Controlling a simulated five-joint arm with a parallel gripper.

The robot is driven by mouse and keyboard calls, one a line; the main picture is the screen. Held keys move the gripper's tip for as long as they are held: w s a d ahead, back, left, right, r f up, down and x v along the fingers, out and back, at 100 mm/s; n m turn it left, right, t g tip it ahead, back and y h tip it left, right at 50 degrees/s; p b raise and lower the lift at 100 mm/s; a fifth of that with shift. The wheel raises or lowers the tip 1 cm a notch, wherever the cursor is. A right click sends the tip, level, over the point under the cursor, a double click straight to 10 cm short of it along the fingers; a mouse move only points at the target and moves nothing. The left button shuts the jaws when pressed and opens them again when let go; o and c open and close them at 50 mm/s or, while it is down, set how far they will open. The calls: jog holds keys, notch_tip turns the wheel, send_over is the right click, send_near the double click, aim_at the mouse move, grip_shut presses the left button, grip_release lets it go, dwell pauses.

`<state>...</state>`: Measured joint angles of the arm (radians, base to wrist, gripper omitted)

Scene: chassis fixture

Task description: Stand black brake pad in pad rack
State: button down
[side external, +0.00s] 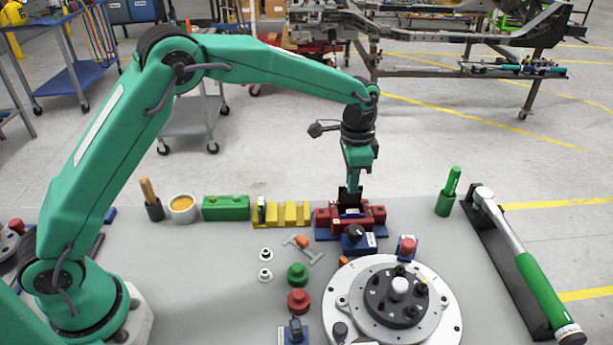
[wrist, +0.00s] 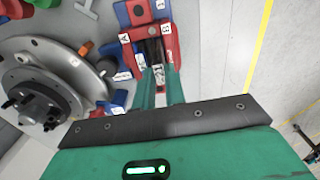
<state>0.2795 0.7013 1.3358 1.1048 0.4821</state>
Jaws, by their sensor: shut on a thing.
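My gripper (side external: 349,200) points straight down at a red block fixture (side external: 377,213) on a blue base, in the side view. In the wrist view its fingers (wrist: 160,75) reach between the red walls (wrist: 129,57) marked A and B. It is shut on a dark piece (wrist: 154,48), seemingly the black brake pad, mostly hidden by the fingers and red walls. I cannot tell whether the pad touches the fixture's floor. A yellow slotted block (side external: 290,214), which looks like the pad rack, stands to the left, with a small upright green-and-white piece (side external: 261,210) at its left end.
A round grey hub plate (side external: 440,312) lies in front to the right. A blue block with a black knob (side external: 357,242) sits close before the red fixture. A green block (side external: 226,208) and orange-filled cup (side external: 183,208) stand left. A green-handled wrench (side external: 535,275) lies at right.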

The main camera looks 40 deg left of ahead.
jog(key=n, duration=0.1)
jog(key=s+a+n, duration=0.1)
jog(key=a+n, duration=0.1)
jog(key=n, duration=0.1)
jog(key=shift+s+a+r, duration=0.15)
jog(key=shift+a+r, duration=0.1)
jog(key=shift+r, duration=0.05)
jog(key=s+a+n, duration=0.5)
jog(key=a+n, duration=0.2)
jog(key=n, duration=0.6)
jog(key=shift+s+r+n, duration=0.2)
jog(key=shift+r+n, duration=0.2)
jog(key=shift+a+f, duration=0.1)
jog(key=shift+f, duration=0.05)
jog(key=shift+f, duration=1.9)
jog(key=shift+f, duration=0.3)
jog(key=shift+f, duration=0.35)
jog(key=shift+f, duration=0.35)
